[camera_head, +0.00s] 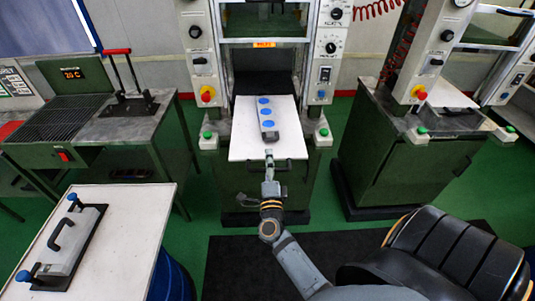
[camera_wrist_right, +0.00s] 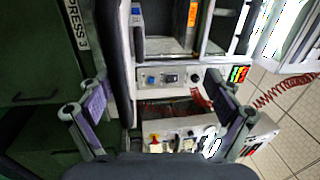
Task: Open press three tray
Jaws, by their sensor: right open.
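The middle press (camera_head: 265,60) has a white tray (camera_head: 245,140) sticking out of its front, with a dark handle bar (camera_head: 290,162) below the tray's front edge. My right gripper (camera_head: 269,158) is at the front edge of the tray, beside the handle; contact cannot be told. The right wrist view shows its two fingers (camera_wrist_right: 158,112) spread wide, with nothing clamped between them. A "PRESS 3" label (camera_wrist_right: 75,22) shows there on a green panel. My left gripper is not in view.
Another press (camera_head: 410,150) stands at the right. A grey mould with blue knobs (camera_head: 65,250) lies on a white-topped table (camera_head: 125,240) at the lower left. A green bench (camera_head: 130,130) with a red-handled lever is behind it. Green floor lies between them.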

